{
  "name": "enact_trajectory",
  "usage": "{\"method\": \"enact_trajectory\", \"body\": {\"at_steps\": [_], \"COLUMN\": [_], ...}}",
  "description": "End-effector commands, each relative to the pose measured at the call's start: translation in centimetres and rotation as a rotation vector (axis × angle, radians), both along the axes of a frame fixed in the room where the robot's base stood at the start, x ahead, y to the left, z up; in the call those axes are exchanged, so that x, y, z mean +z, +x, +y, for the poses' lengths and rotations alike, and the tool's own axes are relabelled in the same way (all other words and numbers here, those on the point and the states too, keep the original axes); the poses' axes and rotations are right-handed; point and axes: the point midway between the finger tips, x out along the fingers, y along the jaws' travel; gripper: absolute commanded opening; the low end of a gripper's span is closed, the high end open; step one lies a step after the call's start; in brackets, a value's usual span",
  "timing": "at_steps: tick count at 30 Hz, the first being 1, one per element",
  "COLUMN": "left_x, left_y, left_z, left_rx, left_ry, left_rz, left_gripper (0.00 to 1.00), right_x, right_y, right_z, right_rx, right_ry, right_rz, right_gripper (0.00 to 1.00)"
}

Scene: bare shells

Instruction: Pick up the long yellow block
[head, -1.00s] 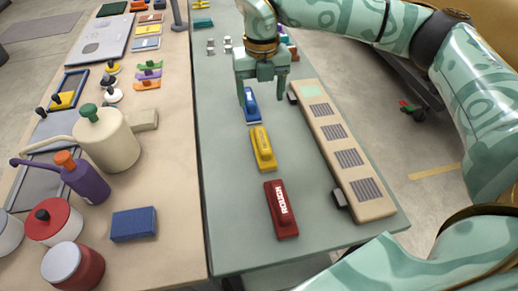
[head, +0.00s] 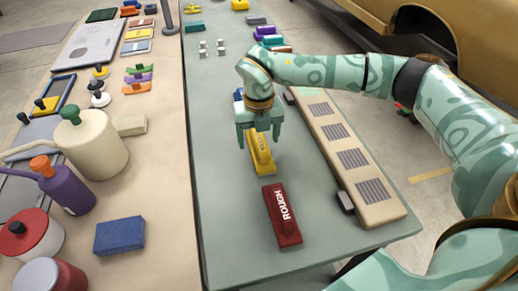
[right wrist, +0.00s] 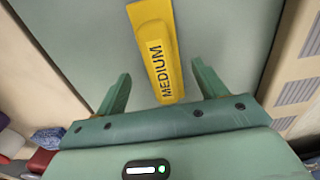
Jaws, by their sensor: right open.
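The long yellow block (head: 261,158) lies on the green-grey table, and my right gripper partly covers its far end in the head view. In the right wrist view the yellow block (right wrist: 156,55) carries the word MEDIUM, and its near end lies between the two fingers. My right gripper (head: 259,143) is open above the block, one finger on each side; it also shows in the right wrist view (right wrist: 160,85). It holds nothing. My left gripper is not in view.
A red block (head: 281,215) marked ROUGH lies nearer on the same table (head: 225,220). A blue block (head: 238,95) is mostly hidden behind my right gripper. A long beige board (head: 345,155) lies to the right. Pots and a blue box (head: 119,235) stand on the left table.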

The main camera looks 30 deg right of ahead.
Motion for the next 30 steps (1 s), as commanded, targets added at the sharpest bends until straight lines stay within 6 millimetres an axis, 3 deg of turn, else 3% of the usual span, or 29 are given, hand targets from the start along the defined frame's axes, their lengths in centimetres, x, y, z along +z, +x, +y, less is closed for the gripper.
{"method": "enact_trajectory", "body": {"at_steps": [1, 5, 12, 14, 18, 30], "left_x": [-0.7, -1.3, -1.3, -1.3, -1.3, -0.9], "left_y": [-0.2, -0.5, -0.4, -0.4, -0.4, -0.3], "left_z": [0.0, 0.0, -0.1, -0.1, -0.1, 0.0], "left_rx": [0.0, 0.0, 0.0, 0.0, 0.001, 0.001], "left_ry": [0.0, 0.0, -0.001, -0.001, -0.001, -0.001], "left_rz": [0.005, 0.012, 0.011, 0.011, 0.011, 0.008], "left_gripper": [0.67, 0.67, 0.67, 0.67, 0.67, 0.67], "right_x": [-1.4, -3.5, -3.6, -3.6, -3.6, -2.8], "right_y": [0.0, 0.0, 0.0, 0.0, 0.0, 0.0], "right_z": [-0.2, -0.3, -0.3, -0.3, -0.3, -0.3], "right_rx": [-0.001, 0.0, 0.001, 0.001, 0.001, 0.0], "right_ry": [0.0, 0.0, -0.001, -0.001, -0.001, 0.0], "right_rz": [0.006, 0.006, 0.0, 0.0, 0.001, -0.001], "right_gripper": [0.71, 0.71, 0.71, 0.57, 0.19, 0.19]}}
